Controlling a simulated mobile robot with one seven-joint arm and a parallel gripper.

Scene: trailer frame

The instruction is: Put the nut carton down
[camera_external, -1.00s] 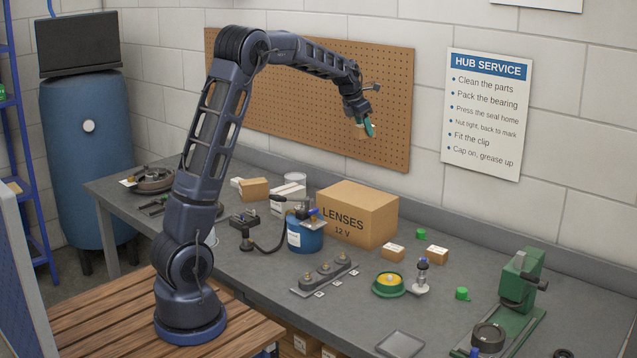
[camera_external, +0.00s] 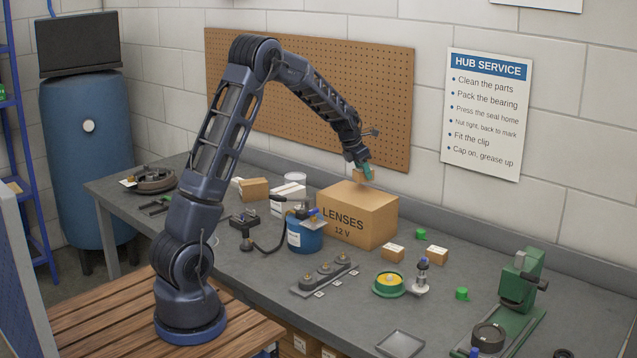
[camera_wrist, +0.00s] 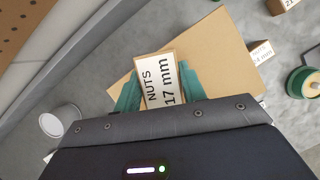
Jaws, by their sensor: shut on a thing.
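My gripper (camera_external: 363,172) is above the large LENSES carton (camera_external: 358,222), near the back of the bench. It is shut on the small nut carton (camera_wrist: 160,84), whose label reads NUTS 17 mm in the wrist view. The green fingers (camera_wrist: 158,88) press on both sides of it. In the external view the nut carton (camera_external: 359,175) is partly hidden by the fingers. Below it in the wrist view is the tan top of the LENSES carton (camera_wrist: 205,50). I cannot tell exactly how high the nut carton is above that top.
Two small cartons (camera_external: 393,253) (camera_external: 437,254) stand right of the LENSES carton. A blue can (camera_external: 304,236) stands left of it. A green dish (camera_external: 389,285), a bearing fixture (camera_external: 325,275) and a green press (camera_external: 520,280) are nearer the front. Grey bench surface (camera_external: 372,310) shows clear between them.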

